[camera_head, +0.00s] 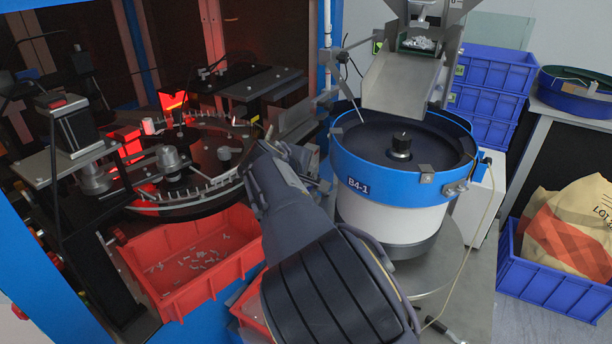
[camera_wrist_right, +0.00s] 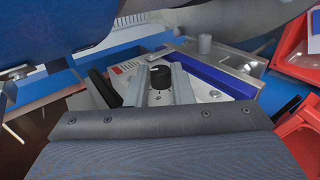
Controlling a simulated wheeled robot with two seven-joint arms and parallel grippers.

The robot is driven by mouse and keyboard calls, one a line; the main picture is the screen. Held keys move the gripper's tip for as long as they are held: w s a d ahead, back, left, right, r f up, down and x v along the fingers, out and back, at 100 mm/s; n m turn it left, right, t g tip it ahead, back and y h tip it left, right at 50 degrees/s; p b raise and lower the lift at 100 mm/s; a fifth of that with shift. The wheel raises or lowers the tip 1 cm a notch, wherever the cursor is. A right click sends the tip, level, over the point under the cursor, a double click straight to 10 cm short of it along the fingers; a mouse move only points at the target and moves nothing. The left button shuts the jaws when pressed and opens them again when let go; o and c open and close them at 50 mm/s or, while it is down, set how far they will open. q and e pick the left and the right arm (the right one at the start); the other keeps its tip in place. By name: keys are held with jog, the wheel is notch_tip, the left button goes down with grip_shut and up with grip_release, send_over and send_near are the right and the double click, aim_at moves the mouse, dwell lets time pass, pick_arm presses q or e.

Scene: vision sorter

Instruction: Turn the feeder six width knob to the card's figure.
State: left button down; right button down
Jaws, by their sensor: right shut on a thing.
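My right gripper (camera_head: 283,152) reaches to the gap between the round sorting machine and the blue-and-white bowl feeder. In the right wrist view its two grey fingers (camera_wrist_right: 162,88) are shut on a small black knob (camera_wrist_right: 160,75) with a pale mark on top. The knob sits on a light metal plate. In the head view my gripper and arm hide the knob. My left gripper is in neither view.
The bowl feeder (camera_head: 398,200), marked B4-1, stands close to the right of my arm. The glass-topped sorting machine (camera_head: 215,150) is to the left. A red bin (camera_head: 180,285) with small parts is below it. Blue crates (camera_head: 490,75) stand at the back right.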

jog(key=shift+r+p, duration=0.1)
jog(key=shift+p, duration=0.2)
jog(key=g+p, duration=0.1)
jog(key=p, duration=0.2)
jog(key=g+y+p, duration=0.1)
jog(key=p, duration=0.2)
jog(key=r+g+y+p, duration=0.1)
jog(key=p, duration=0.2)
jog(key=shift+w+d+g+p, duration=0.3)
jog(key=shift+p, duration=0.05)
jog(key=shift+f+g, duration=0.1)
jog(key=shift+g, duration=0.2)
jog(key=shift+w+f+g+y, duration=0.1)
jog(key=shift+f+g+y, duration=0.05)
jog(key=shift+g+y, duration=0.2)
jog(key=c, duration=1.3)
grip_release()
jog(key=shift+o, duration=0.2)
